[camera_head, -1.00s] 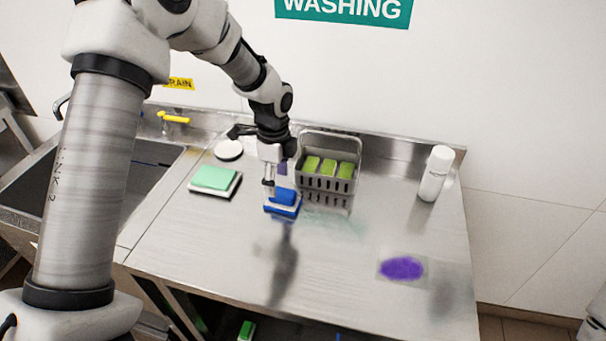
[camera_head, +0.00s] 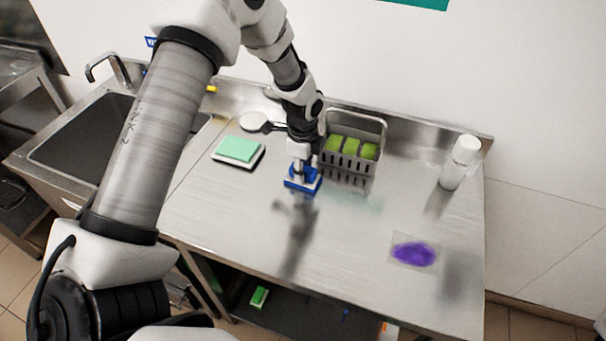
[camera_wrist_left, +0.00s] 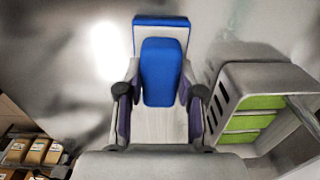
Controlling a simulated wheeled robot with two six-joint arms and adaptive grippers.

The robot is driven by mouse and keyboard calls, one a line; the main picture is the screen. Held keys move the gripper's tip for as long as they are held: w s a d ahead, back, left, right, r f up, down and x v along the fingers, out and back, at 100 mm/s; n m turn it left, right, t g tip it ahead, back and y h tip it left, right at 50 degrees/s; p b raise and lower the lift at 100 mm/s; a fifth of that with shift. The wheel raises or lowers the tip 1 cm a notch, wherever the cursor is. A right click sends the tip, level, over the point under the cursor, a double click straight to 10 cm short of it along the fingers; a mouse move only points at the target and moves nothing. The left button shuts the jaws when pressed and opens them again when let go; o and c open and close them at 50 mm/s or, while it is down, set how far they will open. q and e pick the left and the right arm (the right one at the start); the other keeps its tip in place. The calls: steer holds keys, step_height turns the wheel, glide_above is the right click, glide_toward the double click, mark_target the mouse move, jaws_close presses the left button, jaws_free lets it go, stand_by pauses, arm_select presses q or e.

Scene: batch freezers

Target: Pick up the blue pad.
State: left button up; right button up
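The blue pad (camera_head: 302,182) lies on the steel table, a flat blue and white base with a raised blue grip on top. In the left wrist view the blue pad (camera_wrist_left: 161,72) shows its grip between the two fingers. My left gripper (camera_head: 301,165) points down over the pad. In the left wrist view the left gripper (camera_wrist_left: 160,112) is open, one finger on each side of the grip, with a small gap visible at the sides. The fingers partly hide the pad in the head view. My right gripper is not in view.
A grey basket (camera_head: 350,165) with green sponges stands close right of the pad. A green pad (camera_head: 238,149) lies to the left, a white bottle (camera_head: 460,163) at the right, and a purple stain on a clear sheet (camera_head: 414,253) at front right. A sink (camera_head: 85,140) is at left.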

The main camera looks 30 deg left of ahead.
arm_select(q)
jaws_close()
steer(key=shift+w+r+b, duration=0.2)
steer(key=shift+r+b, duration=0.2)
steer(key=shift+r, duration=0.05)
step_height(320, 180, up, 2)
steer(key=shift+r+b, duration=0.15)
steer(key=shift+b, duration=0.35)
steer(key=d+b, duration=0.1)
steer(key=d, duration=0.4)
steer(key=s+d+r+b, duration=0.1)
steer(key=d, duration=0.4)
steer(key=s+d+b, duration=0.1)
steer(key=d+b, duration=0.1)
steer(key=d, duration=0.4)
steer(key=shift+r, duration=0.35)
steer(key=shift+o, duration=1.2)
jaws_free()
steer(key=shift+w, duration=0.1)
steer(key=c, duration=0.3)
steer(key=shift+f, duration=0.1)
